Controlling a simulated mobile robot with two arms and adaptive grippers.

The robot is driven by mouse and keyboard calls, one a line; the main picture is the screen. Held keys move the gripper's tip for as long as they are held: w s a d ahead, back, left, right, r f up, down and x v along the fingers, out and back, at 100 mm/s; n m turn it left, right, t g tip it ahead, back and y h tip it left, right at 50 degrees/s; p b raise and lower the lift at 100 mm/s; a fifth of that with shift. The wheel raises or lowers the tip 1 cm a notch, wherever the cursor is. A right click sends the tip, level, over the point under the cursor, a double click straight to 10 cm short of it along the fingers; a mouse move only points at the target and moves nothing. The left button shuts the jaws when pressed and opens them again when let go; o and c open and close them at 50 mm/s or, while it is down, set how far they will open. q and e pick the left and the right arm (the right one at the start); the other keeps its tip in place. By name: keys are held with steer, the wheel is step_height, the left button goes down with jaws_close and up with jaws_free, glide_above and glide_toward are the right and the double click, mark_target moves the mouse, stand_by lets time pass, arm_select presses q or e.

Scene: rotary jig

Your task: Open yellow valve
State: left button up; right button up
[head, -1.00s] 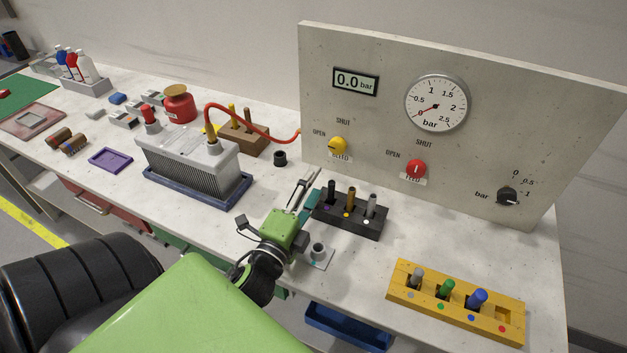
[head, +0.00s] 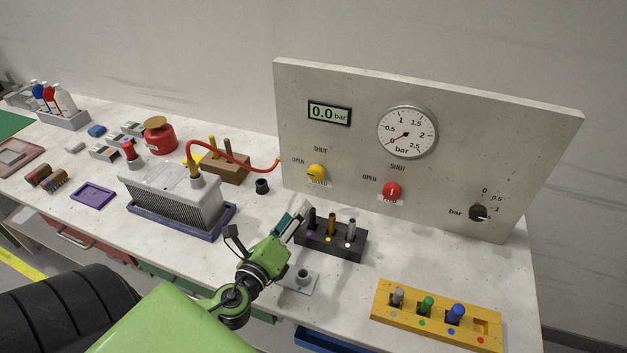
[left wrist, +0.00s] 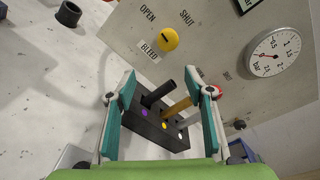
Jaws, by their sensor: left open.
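The yellow valve (head: 316,172) is a round knob low on the left part of the grey panel, above a BLEED label. OPEN is printed to its left and SHUT above it. It also shows in the left wrist view (left wrist: 168,40), beyond my fingertips; I cannot tell its exact turn. My left gripper (head: 299,208) is open and empty, in front of and below the valve, apart from it, near the black block. In the left wrist view its teal fingers (left wrist: 160,82) stand wide apart, with the black block showing between them. My right gripper is not in view.
The black block (head: 345,243) with several pegs stands below the panel (head: 440,110). A red valve (head: 392,190) and a dial gauge (head: 407,131) are to the right. A yellow rack (head: 436,325) stands at front right; a finned unit (head: 180,195) with a red hose is left.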

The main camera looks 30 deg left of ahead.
mark_target(315, 177)
arm_select(q)
steer(key=w+m+p, duration=0.1)
steer(key=w, duration=0.2)
steer(key=w+a+m+p, duration=0.1)
steer(key=w, duration=0.3)
steer(key=w+a+r+m+t+p, duration=0.1)
steer(key=w, duration=0.2)
steer(key=shift+w+a, duration=0.2)
steer(key=shift+w, duration=0.2)
steer(key=shift+w+a, duration=0.1)
steer(key=shift+w, duration=0.7)
steer(key=c, duration=1.1)
